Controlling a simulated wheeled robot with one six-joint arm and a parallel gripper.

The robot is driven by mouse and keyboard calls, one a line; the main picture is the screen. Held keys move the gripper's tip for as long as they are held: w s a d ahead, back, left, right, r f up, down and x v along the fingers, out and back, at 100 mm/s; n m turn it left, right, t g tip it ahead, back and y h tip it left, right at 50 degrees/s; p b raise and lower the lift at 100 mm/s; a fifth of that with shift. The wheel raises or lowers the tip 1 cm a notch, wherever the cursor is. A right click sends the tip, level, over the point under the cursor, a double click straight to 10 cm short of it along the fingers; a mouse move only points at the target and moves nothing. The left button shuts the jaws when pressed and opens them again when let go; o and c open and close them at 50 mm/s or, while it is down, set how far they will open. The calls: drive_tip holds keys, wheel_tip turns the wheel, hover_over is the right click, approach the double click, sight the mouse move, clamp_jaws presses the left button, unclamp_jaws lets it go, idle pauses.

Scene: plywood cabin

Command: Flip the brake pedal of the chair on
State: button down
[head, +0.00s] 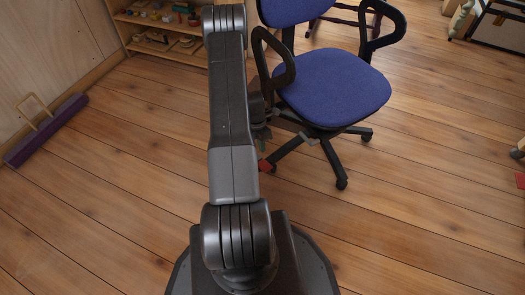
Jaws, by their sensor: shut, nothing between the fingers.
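The blue office chair (332,88) stands right of my arm on a dark base with several legs and casters. A small red piece (264,165) shows at the end of the chair leg nearest my arm. It looks like the brake pedal, but whether it is up or down is too small to tell. My gripper (262,132) is shut and empty, low beside the chair's left side, just above the red piece. My arm hides part of it, and I cannot tell whether it touches the chair.
A low wooden shelf (165,38) with small items stands at the back left. A purple bar-shaped object (46,130) lies along the left wall. Another dark chair or stool (345,18) is behind the blue chair.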

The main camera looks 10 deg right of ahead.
sight(266, 170)
drive_tip(key=b+x, duration=0.4)
drive_tip(key=x, duration=0.8)
drive_tip(key=shift+s+t+p, duration=0.1)
drive_tip(key=shift+t+p, duration=0.25)
drive_tip(key=shift+t, duration=0.05)
drive_tip(key=shift+d+y, duration=0.1)
drive_tip(key=shift+y, duration=0.2)
drive_tip(key=shift+s+d+f+t+y+p, duration=0.15)
drive_tip(key=shift+f+t+y+p, duration=0.25)
drive_tip(key=shift+t, duration=0.6)
drive_tip(key=shift+s+d+f+b, duration=0.1)
drive_tip(key=shift+s+f+b, duration=0.2)
drive_tip(key=shift+f+b, duration=0.45)
drive_tip(key=shift+s+d+f+b, duration=0.1)
drive_tip(key=shift+s+f+b, duration=0.2)
drive_tip(key=shift+f+b, duration=0.45)
drive_tip(key=shift+s+r+b, duration=0.1)
drive_tip(key=shift+b, duration=0.25)
drive_tip(key=shift+r, duration=0.1)
